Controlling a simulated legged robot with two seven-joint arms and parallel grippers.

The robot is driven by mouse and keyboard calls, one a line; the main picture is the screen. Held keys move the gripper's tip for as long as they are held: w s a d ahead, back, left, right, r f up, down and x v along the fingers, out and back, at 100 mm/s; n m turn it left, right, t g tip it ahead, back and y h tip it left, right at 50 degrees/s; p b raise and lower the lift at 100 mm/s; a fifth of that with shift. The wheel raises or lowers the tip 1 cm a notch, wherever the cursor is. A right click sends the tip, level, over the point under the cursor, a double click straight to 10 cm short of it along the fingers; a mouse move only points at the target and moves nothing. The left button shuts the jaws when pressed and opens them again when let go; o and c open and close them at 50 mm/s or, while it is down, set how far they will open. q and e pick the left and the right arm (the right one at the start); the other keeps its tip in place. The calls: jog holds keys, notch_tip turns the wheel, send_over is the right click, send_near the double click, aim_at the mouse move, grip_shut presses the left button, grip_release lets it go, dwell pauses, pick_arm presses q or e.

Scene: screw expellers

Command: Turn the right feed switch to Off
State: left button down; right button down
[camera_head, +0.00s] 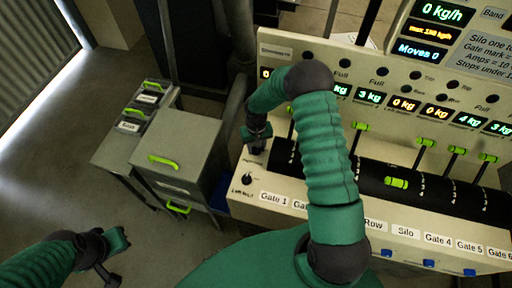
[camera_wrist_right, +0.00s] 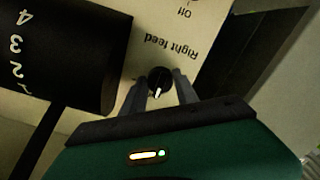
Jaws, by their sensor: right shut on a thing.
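The right feed switch is a round black knob (camera_wrist_right: 160,78) with a white pointer mark, on a cream panel. In the right wrist view it sits between the two fingers of my right gripper (camera_wrist_right: 161,88), which is shut on it. The pointer mark faces the bottom of that view, away from the upside-down word Off (camera_wrist_right: 184,13). The label Right feed (camera_wrist_right: 172,48) is also upside down. In the head view my right gripper (camera_head: 256,140) is at the left end of the machine, and the knob is hidden there. My left gripper (camera_head: 112,258) is low at the left, away from the machine; its fingers are unclear.
Another black knob (camera_head: 247,179) sits on the lower left of the panel. A black tube (camera_head: 372,180) with gate marks and green levers (camera_head: 425,142) runs rightward. A grey cabinet (camera_head: 180,148) with green handles stands at left. Floor at far left is clear.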

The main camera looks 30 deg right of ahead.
jog(key=shift+n, duration=0.9)
jog(key=n, duration=0.2)
jog(key=shift+w+n, duration=0.1)
jog(key=shift+n, duration=0.2)
jog(key=shift+n+b, duration=0.35)
jog(key=shift+n, duration=0.95)
jog(key=c, duration=0.9)
grip_release()
jog(key=shift+c, duration=0.2)
jog(key=shift+d+r, duration=0.1)
notch_tip(320, 180, up, 16)
jog(key=b, duration=0.2)
jog(key=shift+r+b, duration=0.25)
jog(key=shift+b, duration=0.15)
